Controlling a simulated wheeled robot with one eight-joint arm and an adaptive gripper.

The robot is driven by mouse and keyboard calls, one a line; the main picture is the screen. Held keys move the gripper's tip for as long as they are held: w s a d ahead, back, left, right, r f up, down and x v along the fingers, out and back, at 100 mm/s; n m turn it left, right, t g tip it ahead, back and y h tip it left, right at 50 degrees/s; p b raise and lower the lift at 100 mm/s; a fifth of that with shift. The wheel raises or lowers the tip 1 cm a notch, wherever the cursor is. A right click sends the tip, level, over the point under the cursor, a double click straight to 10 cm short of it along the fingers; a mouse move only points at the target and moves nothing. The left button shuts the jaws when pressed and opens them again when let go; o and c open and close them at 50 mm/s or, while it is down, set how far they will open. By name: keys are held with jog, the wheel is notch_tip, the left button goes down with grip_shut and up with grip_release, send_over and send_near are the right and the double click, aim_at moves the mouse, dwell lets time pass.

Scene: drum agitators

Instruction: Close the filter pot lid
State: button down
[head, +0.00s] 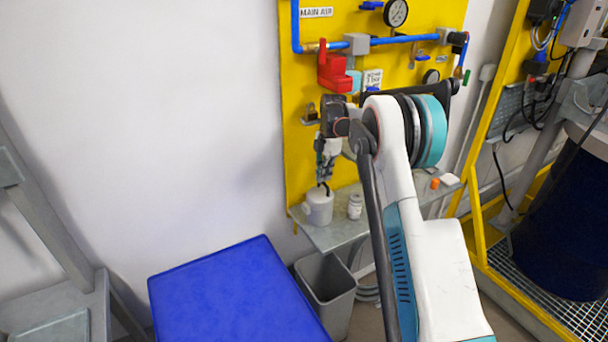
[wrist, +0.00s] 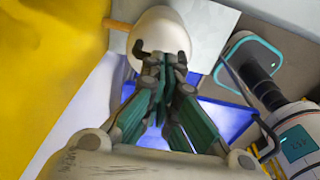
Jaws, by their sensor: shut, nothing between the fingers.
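The filter pot appears to be the white round pot (head: 318,208) at the left end of the grey shelf, against the yellow panel. In the wrist view its pale rounded top (wrist: 162,32) lies just beyond my fingertips. My gripper (head: 325,183) points down directly above the pot. In the wrist view my gripper (wrist: 160,62) has its fingertips together with nothing between them, overlapping the near edge of the pot's top. I cannot tell whether they touch it. The fingers hide part of the top, and I cannot make out a separate lid or its hinge.
The grey shelf (head: 335,237) also holds a small white jar (head: 355,206) and an orange cap (head: 435,183). Behind is the yellow panel (head: 300,160) with blue pipes and a red unit (head: 334,73). A grey bin (head: 328,293) and blue-topped surface (head: 235,290) stand below.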

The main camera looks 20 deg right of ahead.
jog(key=shift+s+a+r, duration=0.1)
jog(key=shift+a+r, duration=0.15)
jog(key=shift+a, duration=0.2)
jog(key=s+a+f+t+h+p, duration=0.1)
jog(key=s+a+h, duration=0.15)
jog(key=a, duration=0.65)
jog(key=s+a+f+h+p, duration=0.1)
jog(key=a+h, duration=0.3)
jog(key=a, duration=0.5)
jog(key=s+v, duration=0.1)
jog(key=v, duration=0.9)
jog(key=s+d+r+m+t+y+b, duration=0.25)
jog(key=s+d+r+m, duration=0.2)
jog(key=s, duration=0.45)
jog(key=s+d+r+m+t+y+b, duration=0.1)
jog(key=s+d+r+m+b, duration=0.25)
jog(key=s+m, duration=0.45)
jog(key=s+f+m+t+y+b, duration=0.1)
jog(key=s+f+m+b, duration=0.2)
jog(key=s, duration=0.8)
jog(key=s+d+f+m+t+y+b, duration=0.1)
jog(key=s+f+m, duration=0.4)
jog(key=s, duration=0.6)
jog(key=shift+s+f+t+b, duration=0.2)
jog(key=shift+t+b, duration=0.25)
jog(key=shift+b, duration=0.55)
